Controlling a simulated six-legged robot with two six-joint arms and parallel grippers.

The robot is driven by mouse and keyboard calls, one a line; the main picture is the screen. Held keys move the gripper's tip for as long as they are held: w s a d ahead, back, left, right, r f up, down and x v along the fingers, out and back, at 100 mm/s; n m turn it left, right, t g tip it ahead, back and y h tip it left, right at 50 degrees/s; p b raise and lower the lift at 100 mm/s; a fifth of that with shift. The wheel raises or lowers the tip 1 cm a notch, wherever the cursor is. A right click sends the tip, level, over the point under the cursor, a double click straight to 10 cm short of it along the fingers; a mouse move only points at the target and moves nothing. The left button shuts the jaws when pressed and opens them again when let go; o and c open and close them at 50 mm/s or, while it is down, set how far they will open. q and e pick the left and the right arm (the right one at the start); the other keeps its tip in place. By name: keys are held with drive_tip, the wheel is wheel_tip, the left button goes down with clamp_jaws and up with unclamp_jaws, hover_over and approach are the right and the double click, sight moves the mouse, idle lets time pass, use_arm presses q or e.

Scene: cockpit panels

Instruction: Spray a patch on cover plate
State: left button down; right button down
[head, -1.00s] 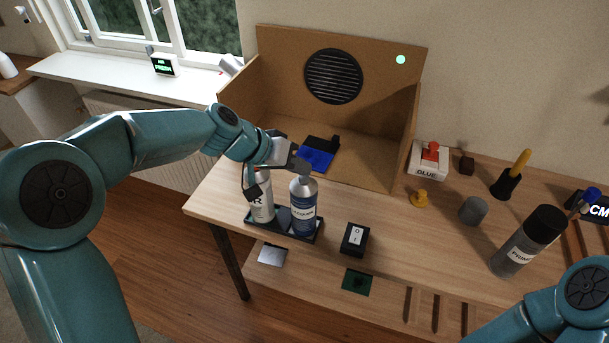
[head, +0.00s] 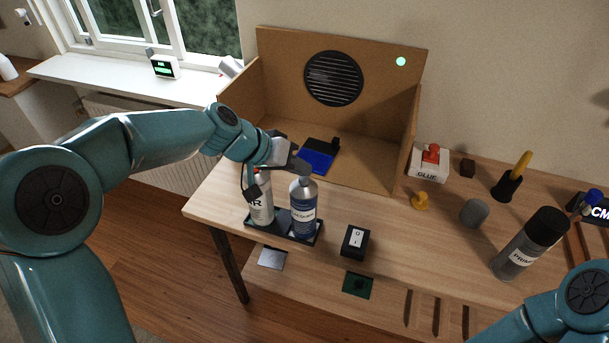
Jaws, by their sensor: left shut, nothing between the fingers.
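My left gripper (head: 302,166) is shut and empty, at the top of a blue spray can (head: 303,212). Whether it touches the can is unclear. The can stands upright in a black tray (head: 284,235) beside a white can (head: 262,208), whose label is partly hidden and ends in R. A blue plate (head: 318,158) with a black part lies inside the open brown booth (head: 360,163); I cannot tell if it is the cover plate.
A black switch box (head: 355,241) stands right of the tray. A glue box (head: 430,162), yellow knob (head: 420,200), grey cylinder (head: 474,213) and yellow-handled tool (head: 522,163) stand further right. A silver plate (head: 272,258) and green board (head: 357,284) lie below the table's front edge.

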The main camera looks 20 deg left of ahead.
use_arm(q)
drive_tip(key=shift+r+p, duration=2.05)
drive_tip(key=shift+r, duration=1)
